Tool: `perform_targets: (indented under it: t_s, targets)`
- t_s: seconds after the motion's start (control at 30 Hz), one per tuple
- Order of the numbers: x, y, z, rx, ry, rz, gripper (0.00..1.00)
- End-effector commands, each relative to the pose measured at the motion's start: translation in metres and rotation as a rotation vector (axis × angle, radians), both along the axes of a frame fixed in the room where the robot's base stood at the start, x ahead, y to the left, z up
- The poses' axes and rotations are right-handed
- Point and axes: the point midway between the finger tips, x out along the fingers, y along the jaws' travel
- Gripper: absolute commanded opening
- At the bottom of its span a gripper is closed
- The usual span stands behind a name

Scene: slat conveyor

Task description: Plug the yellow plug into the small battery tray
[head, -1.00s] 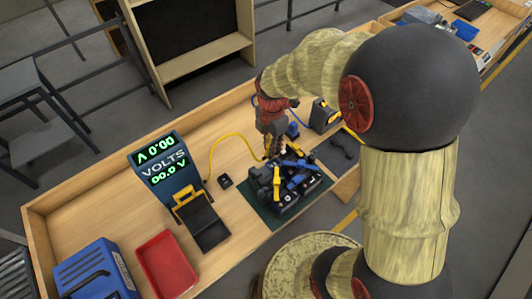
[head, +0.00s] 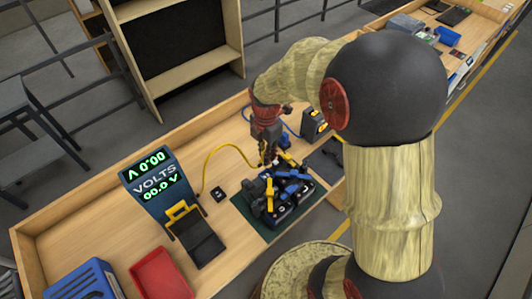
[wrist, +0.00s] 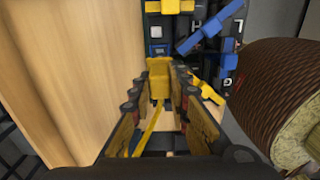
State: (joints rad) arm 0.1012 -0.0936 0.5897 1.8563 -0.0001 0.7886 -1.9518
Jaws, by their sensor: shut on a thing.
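My gripper (head: 267,158) is shut on the yellow plug (wrist: 159,70), which sits between the fingertips in the wrist view. A yellow cable (head: 211,158) arcs over the bench toward the gripper, and a yellow strand runs back between the fingers in the wrist view. The black battery tray (head: 278,214), with blue and yellow levers, lies on a green mat just in front of the gripper. In the wrist view the tray (wrist: 160,48) is straight ahead of the plug. Whether plug and tray touch is hard to tell.
A meter with green digits (head: 158,177) stands left of the mat (head: 243,206), with a small black block (head: 218,193) between. A red bin (head: 162,275) and blue case (head: 85,282) are at front left. A black and yellow box (head: 313,124) stands behind.

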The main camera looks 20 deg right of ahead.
Motion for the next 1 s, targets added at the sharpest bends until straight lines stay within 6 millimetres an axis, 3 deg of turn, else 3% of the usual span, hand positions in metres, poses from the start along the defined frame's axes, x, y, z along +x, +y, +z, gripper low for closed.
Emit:
perform_targets:
  t_s: [0.6,1.0]
  targets:
    - [0.000,0.000,-0.057,0.000,0.001,0.000,0.00]
    - [0.000,0.000,-0.063,0.000,0.001,0.000,0.00]
